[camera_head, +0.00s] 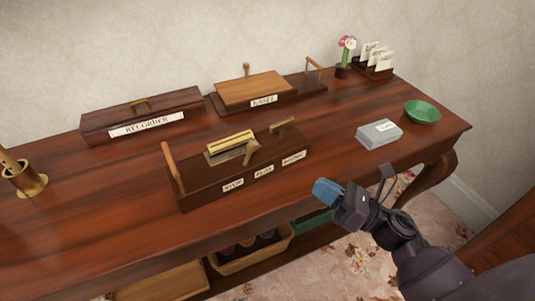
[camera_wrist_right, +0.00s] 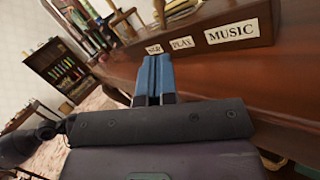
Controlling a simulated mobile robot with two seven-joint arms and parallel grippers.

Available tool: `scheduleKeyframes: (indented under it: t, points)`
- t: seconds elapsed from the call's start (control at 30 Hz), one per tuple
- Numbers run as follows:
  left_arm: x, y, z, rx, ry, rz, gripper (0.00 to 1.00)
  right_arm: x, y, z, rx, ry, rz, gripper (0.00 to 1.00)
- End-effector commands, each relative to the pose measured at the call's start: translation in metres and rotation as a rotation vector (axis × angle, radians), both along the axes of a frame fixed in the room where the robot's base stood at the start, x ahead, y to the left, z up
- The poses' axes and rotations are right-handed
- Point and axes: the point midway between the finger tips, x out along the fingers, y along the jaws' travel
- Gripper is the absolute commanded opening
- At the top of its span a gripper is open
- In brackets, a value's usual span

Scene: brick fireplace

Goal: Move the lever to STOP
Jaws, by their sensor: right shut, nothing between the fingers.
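A dark wooden box (camera_head: 200,188) stands on the table with the labels STOP (camera_head: 233,185), PLAY (camera_head: 264,171) and MUSIC (camera_head: 293,158) along its front. A short tan lever (camera_head: 251,151) rises from its top, roughly behind the PLAY label; its exact setting is hard to tell. Wooden handles stand at the box's left end (camera_head: 172,166) and right end (camera_head: 283,125). My right gripper (camera_head: 327,190), with blue fingertips, is shut and empty, in front of the box and right of the labels, apart from the lever. The right wrist view shows its fingers (camera_wrist_right: 155,78) below the labels. My left gripper is out of view.
The RECORDER box (camera_head: 150,105) and the EASEL box (camera_head: 250,88) stand behind. A grey card stack (camera_head: 378,136) and green bowl (camera_head: 422,111) lie to the right, a brass pot (camera_head: 24,181) to the left. A basket (camera_head: 250,257) sits on the lower shelf.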

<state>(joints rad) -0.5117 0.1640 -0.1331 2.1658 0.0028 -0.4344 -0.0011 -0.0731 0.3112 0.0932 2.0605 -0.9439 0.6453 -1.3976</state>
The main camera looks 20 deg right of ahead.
Motion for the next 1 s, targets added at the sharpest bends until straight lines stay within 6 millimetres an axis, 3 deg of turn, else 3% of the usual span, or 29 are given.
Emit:
scheduleKeyframes:
  t: [0.27, 0.8, 1.0]
  points:
    - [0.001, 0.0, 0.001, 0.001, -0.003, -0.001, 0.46, 0.012, 0.01, 0.004, 0.003, -0.001, 0.002, 0.0]
    - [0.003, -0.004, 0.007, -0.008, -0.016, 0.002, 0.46, 0.081, 0.065, 0.027, 0.003, -0.002, 0.0, 0.0]
    - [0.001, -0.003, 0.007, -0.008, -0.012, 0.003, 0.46, 0.099, 0.08, 0.032, 0.002, -0.001, 0.0, 0.0]
